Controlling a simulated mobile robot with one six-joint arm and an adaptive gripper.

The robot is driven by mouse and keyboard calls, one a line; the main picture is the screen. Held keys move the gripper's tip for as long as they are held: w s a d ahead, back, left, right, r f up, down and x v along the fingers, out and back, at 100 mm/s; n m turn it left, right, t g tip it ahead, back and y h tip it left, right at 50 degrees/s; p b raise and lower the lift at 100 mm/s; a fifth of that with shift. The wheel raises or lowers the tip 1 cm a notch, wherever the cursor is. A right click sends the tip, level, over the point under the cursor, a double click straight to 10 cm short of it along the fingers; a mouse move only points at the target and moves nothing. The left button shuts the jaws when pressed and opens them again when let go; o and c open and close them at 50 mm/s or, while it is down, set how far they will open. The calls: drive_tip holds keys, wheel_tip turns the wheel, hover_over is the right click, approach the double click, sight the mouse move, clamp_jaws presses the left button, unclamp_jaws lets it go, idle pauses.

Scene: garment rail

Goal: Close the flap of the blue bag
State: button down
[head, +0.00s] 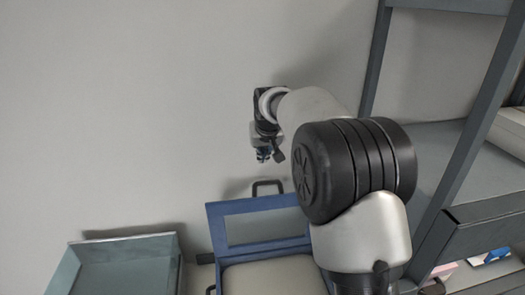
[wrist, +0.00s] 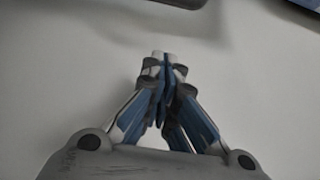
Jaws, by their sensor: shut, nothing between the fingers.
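The blue bag (head: 216,250) stands at the bottom middle of the head view, partly hidden behind my arm. Its blue flap (head: 255,206) appears raised against the wall side, with a grey inner panel and a dark handle (head: 268,184) above it. A pale surface shows below the flap. My gripper (head: 264,156) is above the handle in the picture, apart from it, pointing down. In the wrist view my gripper (wrist: 165,58) has its fingertips together with nothing between them.
A teal open tray or bin (head: 125,262) is at the lower left. A dark-framed shelf unit (head: 455,165) stands on the right, with small coloured items (head: 490,257) low down. The wall area at left is clear.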

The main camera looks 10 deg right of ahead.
wheel_tip(320, 180, down, 6)
drive_tip(key=shift+s+f+p, duration=0.15)
drive_tip(key=shift+f+p, duration=0.05)
drive_tip(key=shift+p, duration=0.15)
idle(0.4)
drive_tip(key=shift+f+b, duration=0.15)
drive_tip(key=shift+b, duration=0.2)
